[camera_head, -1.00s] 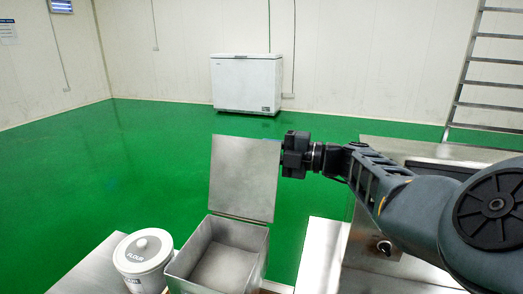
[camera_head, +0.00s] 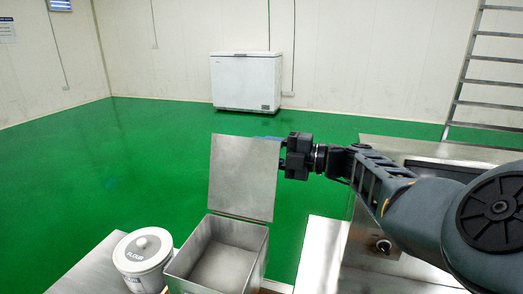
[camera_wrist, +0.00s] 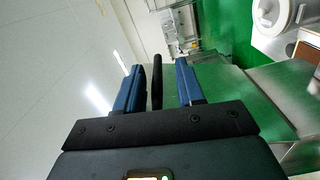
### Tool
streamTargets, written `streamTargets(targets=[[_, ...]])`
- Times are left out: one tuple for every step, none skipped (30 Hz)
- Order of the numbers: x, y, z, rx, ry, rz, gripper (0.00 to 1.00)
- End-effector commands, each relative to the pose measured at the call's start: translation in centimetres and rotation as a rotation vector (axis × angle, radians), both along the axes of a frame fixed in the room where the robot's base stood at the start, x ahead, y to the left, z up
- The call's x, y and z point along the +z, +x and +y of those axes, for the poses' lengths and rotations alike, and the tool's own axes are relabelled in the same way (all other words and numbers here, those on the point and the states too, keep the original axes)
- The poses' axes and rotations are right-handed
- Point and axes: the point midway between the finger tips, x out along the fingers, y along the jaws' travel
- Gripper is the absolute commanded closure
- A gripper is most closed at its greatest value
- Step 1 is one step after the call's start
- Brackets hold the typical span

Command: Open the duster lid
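The duster, an open square metal box (camera_head: 218,258), stands at the bottom centre of the head view. Its flat metal lid (camera_head: 243,178) stands raised, nearly upright, at the box's back edge. My gripper (camera_head: 281,152) is at the upper right edge of the lid, with a blue finger showing just above the lid's top edge. In the wrist view the two blue fingers (camera_wrist: 158,78) are apart, with a thin dark bar (camera_wrist: 157,82) between them, clear of both fingers. The lid's pale face (camera_wrist: 215,85) shows to the right there.
A white flour tub (camera_head: 143,254) with a knobbed lid stands left of the box. A metal machine top (camera_head: 385,155) with a knob on its front lies under my arm at right. A white chest freezer (camera_head: 246,82) stands far back. The green floor between is clear.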

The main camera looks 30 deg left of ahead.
Motion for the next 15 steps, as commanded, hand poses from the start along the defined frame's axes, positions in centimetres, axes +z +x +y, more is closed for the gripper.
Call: streamTargets(targets=[[0.4, 0.3, -0.7, -0.004, -0.001, 0.001, 0.62], [0.4, 0.4, -1.1, -0.004, -0.001, 0.002, 0.62], [0.5, 0.5, -1.7, -0.004, -0.001, 0.003, 0.62], [0.5, 0.6, -2.1, -0.003, -0.001, 0.003, 0.62], [0.4, 0.7, -2.7, -0.004, -0.002, 0.003, 0.62], [0.4, 0.9, -3.4, -0.005, -0.002, 0.002, 0.62], [0.4, 1.0, -3.8, -0.004, -0.002, 0.002, 0.62], [0.4, 1.1, -4.3, -0.003, -0.002, 0.002, 0.62], [0.3, 1.2, -4.9, -0.003, -0.002, 0.002, 0.62], [0.2, 1.3, -5.3, -0.004, -0.002, 0.002, 0.62], [0.1, 1.4, -5.7, -0.004, -0.002, 0.002, 0.62], [0.0, 1.5, -6.0, -0.003, -0.002, 0.003, 0.62], [0.0, 1.5, -6.3, -0.002, -0.002, 0.003, 0.62], [0.0, 1.6, -6.5, -0.002, -0.002, 0.003, 0.62], [-0.1, 1.6, -6.7, -0.001, -0.002, 0.003, 0.62]])
